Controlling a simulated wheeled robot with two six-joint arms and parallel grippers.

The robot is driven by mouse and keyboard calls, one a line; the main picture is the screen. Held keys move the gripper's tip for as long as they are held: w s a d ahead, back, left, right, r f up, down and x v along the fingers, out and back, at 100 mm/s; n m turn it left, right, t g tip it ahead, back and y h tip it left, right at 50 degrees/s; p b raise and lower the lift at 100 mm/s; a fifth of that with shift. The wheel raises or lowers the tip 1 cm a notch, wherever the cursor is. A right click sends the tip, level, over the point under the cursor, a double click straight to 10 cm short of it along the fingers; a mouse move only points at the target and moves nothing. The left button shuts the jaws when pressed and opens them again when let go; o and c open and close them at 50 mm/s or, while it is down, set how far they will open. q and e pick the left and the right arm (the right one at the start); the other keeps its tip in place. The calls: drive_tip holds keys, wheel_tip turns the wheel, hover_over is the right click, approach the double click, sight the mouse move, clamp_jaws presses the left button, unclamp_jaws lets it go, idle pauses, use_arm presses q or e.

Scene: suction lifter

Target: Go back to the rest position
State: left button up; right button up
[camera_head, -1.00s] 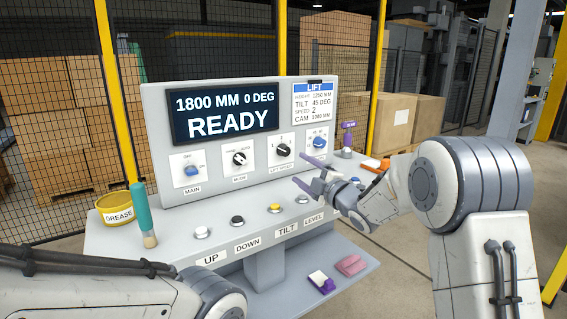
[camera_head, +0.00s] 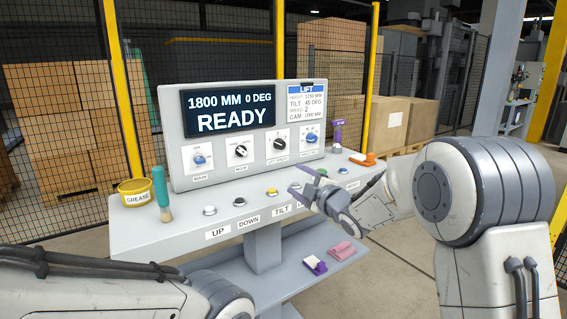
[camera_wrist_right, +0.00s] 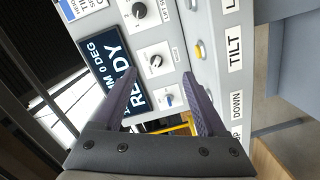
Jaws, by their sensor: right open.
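The control console (camera_head: 180,158) stands ahead, its screen (camera_head: 229,114) reading "1800 MM 0 DEG READY". My right gripper (camera_head: 300,178) is open and empty in front of the console's right half, over the buttons near the TILT and LEVEL labels in the head view. In the right wrist view, its two dark fingers (camera_wrist_right: 160,76) are spread with the console's screen and knobs beyond them. My left arm crosses the lower left of the head view, and its gripper is outside the picture.
A yellow grease tin (camera_head: 135,190) and a teal-handled brush (camera_head: 161,190) are at the console's left end. An orange item (camera_head: 362,159) and a purple-topped tool (camera_head: 338,134) are at its right. A lower shelf (camera_head: 332,268) holds pink and purple-white items.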

drive_tip(key=s+a+f+m+g+h, duration=0.2)
drive_tip(key=s+f+m+g, duration=0.15)
drive_tip(key=s, duration=0.55)
drive_tip(key=s+a+f+m+g+h, duration=0.25)
drive_tip(key=s+f+m, duration=0.2)
drive_tip(key=s, duration=0.45)
drive_tip(key=s+d+f+m+g+h, duration=0.1)
drive_tip(key=s+d+f+g, duration=0.15)
drive_tip(key=s, duration=0.65)
drive_tip(key=s+d+f+m+g+h, duration=0.1)
drive_tip(key=s+f+g, duration=0.15)
drive_tip(key=s, duration=0.65)
drive_tip(key=s+d+f+m+g+h, duration=0.15)
drive_tip(key=s+g, duration=0.25)
drive_tip(key=s, duration=0.5)
wheel_tip(320, 180, up, 16)
drive_tip(key=p, duration=1.6)
drive_tip(key=shift+s+y+p, duration=0.3)
drive_tip(key=shift+s+p, duration=0.05)
drive_tip(key=shift+s, duration=0.05)
